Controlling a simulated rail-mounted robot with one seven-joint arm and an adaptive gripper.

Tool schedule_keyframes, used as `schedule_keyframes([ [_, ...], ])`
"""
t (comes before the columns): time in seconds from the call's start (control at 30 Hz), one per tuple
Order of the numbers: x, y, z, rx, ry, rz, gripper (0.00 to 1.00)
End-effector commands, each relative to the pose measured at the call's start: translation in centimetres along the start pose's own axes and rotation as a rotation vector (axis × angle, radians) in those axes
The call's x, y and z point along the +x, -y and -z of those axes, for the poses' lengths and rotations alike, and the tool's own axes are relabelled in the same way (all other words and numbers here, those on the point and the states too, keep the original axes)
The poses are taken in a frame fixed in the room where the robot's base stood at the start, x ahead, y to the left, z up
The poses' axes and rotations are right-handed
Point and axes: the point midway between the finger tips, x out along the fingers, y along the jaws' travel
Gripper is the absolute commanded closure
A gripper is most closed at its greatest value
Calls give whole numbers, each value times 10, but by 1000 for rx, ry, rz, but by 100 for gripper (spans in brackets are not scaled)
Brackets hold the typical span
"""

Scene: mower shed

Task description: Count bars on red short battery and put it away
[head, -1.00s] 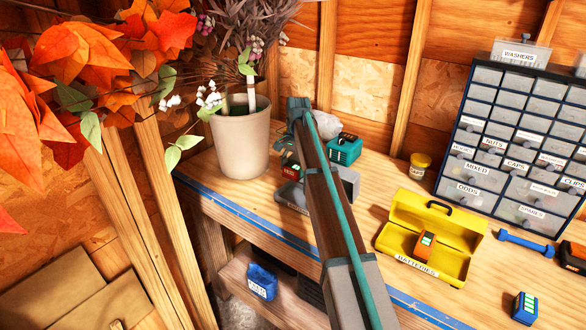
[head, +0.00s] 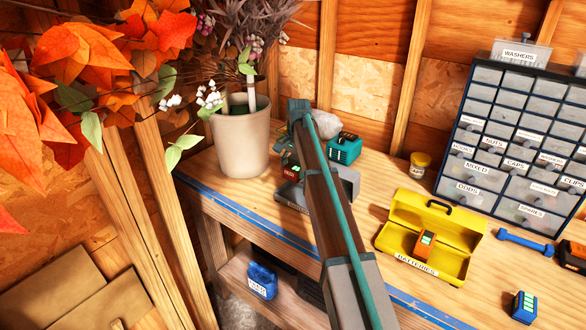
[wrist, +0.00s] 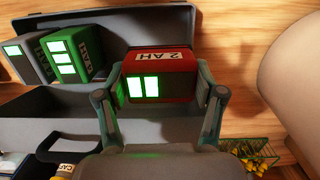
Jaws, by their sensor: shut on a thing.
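The red short battery (wrist: 165,62), marked 2 AH, is held between the two fingers of my gripper (wrist: 160,105) in the wrist view. Its face shows a row of bright green-white bars, at least two clearly lit; glare at the left edge keeps me from being sure of the count. In the head view the red battery (head: 290,172) is over the open grey case (head: 291,192), with my arm partly in front. The grey case (wrist: 40,112) lies below the battery in the wrist view. I cannot tell whether they touch.
A yellow box (head: 400,240) labelled BATTERIES holds an orange battery (head: 425,243). A blue battery (head: 523,305) sits at the right.

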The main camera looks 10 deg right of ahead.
Motion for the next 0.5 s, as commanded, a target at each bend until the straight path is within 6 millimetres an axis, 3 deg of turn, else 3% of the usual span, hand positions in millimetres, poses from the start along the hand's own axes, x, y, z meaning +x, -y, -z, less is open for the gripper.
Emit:
schedule_keyframes([
  [0.5, 19, 0, 2, 0, 0, 0, 74],
])
